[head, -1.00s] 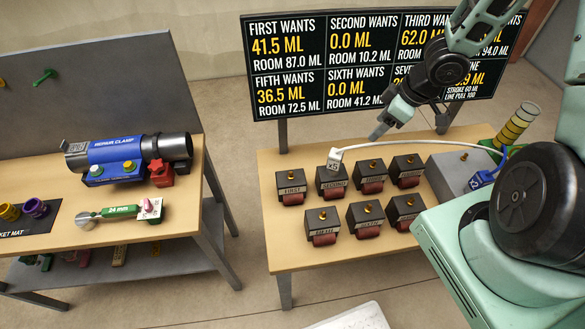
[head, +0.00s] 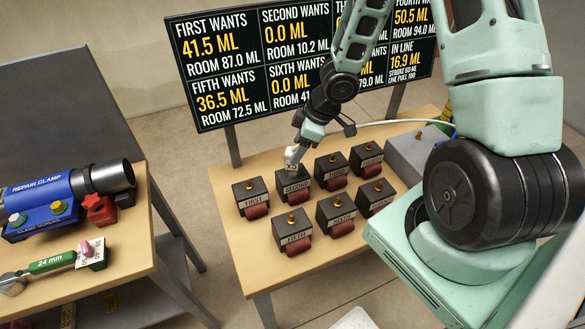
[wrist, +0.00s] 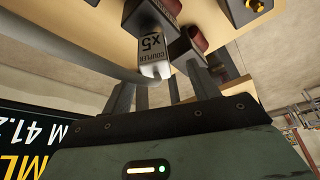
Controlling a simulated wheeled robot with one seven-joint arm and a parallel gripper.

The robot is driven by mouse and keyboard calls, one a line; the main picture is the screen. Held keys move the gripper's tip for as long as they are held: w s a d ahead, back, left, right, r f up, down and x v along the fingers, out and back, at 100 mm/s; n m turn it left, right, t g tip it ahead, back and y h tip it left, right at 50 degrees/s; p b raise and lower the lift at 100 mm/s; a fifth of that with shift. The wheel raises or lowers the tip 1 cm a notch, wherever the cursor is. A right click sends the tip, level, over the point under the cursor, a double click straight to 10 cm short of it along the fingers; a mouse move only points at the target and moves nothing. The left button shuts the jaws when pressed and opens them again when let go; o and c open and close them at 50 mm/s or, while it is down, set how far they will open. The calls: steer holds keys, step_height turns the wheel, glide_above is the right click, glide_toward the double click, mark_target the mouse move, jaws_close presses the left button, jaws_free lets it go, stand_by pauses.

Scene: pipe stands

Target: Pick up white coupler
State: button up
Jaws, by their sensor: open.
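The white coupler (head: 291,158) sits on top of the block labelled SECOND (head: 292,184), with a white hose running off from it to the right. In the wrist view the coupler (wrist: 153,45) shows a label reading COUPLER X5. My gripper (head: 299,147) is right at the coupler, coming down from above and behind. In the wrist view my gripper (wrist: 160,78) is open, with its fingers on either side of the coupler's near end. I cannot tell whether a finger touches it. The fitting under the coupler is hidden.
Several dark blocks with brass fittings and red fronts, such as FIRST (head: 251,198) and FIFTH (head: 292,233), stand close around on the wooden table (head: 232,262). A readout board (head: 250,80) stands behind. A grey box (head: 415,152) is at the right. Another bench (head: 120,250) is at left.

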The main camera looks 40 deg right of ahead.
mark_target(293, 151)
steer(key=x, duration=0.2)
steer(key=b+x, duration=0.2)
steer(key=x, duration=0.1)
steer(key=shift+w+f, duration=0.25)
steer(key=shift+w, duration=0.2)
steer(key=c, duration=1.1)
steer(key=shift+r, duration=0.1)
steer(key=shift+c, duration=0.2)
